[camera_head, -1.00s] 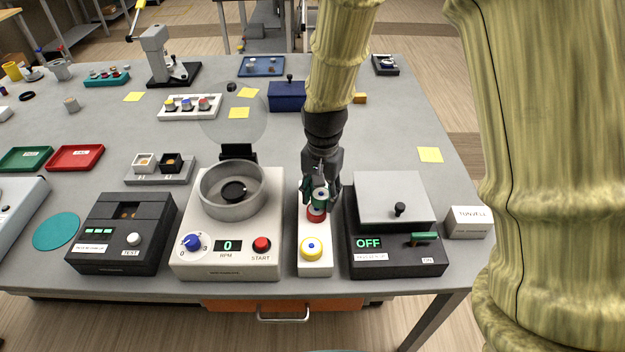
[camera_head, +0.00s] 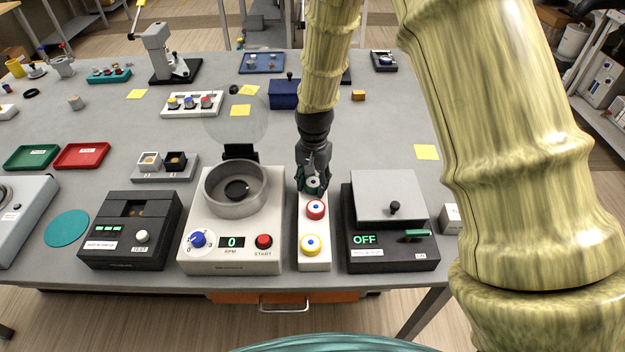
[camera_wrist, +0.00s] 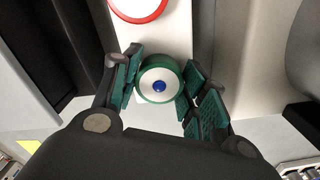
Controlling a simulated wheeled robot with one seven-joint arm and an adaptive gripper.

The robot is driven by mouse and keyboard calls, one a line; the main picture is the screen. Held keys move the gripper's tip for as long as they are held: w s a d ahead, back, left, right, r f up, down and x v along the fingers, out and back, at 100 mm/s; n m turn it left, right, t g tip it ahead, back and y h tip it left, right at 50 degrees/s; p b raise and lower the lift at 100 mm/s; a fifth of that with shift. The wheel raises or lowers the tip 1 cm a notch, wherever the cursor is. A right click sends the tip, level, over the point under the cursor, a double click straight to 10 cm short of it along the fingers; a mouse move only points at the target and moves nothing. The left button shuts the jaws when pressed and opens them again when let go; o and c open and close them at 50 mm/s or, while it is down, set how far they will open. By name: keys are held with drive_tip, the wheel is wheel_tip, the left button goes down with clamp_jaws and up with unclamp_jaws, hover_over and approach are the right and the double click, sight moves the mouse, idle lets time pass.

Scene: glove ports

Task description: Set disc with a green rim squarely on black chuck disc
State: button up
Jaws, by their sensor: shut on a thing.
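The green-rimmed disc (camera_wrist: 160,80) has a white face and a blue centre. My gripper (camera_head: 313,184) is shut on it, with one finger on each side of its rim in the wrist view. It is over the far end of the white block (camera_head: 314,228); whether it still touches the block I cannot tell. The black chuck disc (camera_head: 237,189) lies bare inside the grey round bowl (camera_head: 216,205) of the white spinner, to the left of my gripper. The spinner's clear lid (camera_head: 238,118) stands open behind the bowl.
A red-rimmed disc (camera_head: 316,208) and a yellow-rimmed disc (camera_head: 311,244) sit on the white block. A dark box with a grey lid (camera_head: 390,195) stands close on the right. The spinner has a dial, a display reading 0 and a red start button (camera_head: 264,241).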

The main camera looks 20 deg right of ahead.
sight(314, 183)
drive_tip(key=shift+s+f, duration=0.1)
drive_tip(key=shift+f, duration=0.15)
drive_tip(key=o, duration=1)
drive_tip(key=shift+o, duration=0.2)
drive_tip(key=shift+r, duration=0.2)
wheel_tip(314, 183, up, 12)
drive_tip(key=b, duration=0.4)
